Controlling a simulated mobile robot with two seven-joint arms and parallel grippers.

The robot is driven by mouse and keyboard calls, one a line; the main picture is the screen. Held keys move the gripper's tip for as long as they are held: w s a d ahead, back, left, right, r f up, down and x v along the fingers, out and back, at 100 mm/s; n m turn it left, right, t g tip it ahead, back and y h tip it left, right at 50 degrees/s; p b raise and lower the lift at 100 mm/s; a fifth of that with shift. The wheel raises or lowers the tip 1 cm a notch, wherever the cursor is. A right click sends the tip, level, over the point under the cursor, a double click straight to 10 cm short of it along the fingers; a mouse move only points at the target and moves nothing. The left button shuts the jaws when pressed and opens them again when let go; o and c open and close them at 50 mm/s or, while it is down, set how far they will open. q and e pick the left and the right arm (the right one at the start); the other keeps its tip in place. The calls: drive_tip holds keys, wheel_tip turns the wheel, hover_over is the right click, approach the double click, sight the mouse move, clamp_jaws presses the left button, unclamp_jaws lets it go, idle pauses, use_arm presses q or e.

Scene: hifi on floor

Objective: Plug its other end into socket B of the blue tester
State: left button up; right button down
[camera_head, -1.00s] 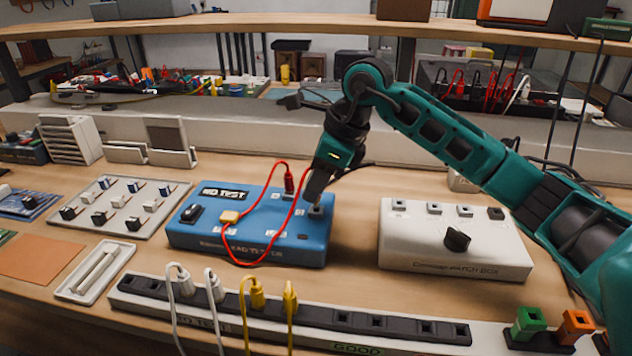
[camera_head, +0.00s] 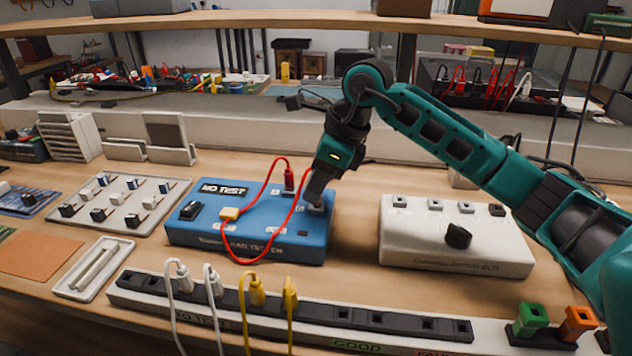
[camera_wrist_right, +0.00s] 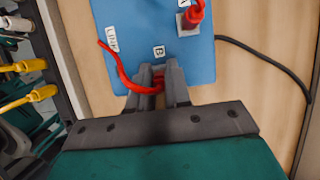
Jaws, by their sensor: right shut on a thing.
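The blue tester (camera_head: 200,238) stands on the bench left of centre in the head view; it also shows in the right wrist view (camera_wrist_right: 125,14). One red plug (camera_head: 289,178) stands upright in socket A, seen in the wrist view too (camera_wrist_right: 194,14). A red lead (camera_head: 249,262) loops over the tester's front. My right gripper (camera_head: 315,203) is at the tester's right top, at the B label (camera_wrist_right: 159,51). It is shut on the lead's other red plug (camera_wrist_right: 158,84). The fingers hide socket B and the plug's tip, so I cannot tell whether it is seated. My left gripper is out of view.
A white box with a black knob (camera_head: 458,236) stands right of the tester. A dark socket strip (camera_head: 340,318) with white and yellow plugs runs along the front. A tray of small switches (camera_head: 118,203) lies left. Bare bench lies between the tester and white box.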

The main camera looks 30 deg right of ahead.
drive_tip(key=shift+f, duration=0.35)
idle(0.8)
idle(0.4)
drive_tip(key=shift+f+b, duration=0.2)
drive_tip(key=shift+b, duration=0.1)
idle(0.7)
drive_tip(key=c, duration=1)
unclamp_jaws()
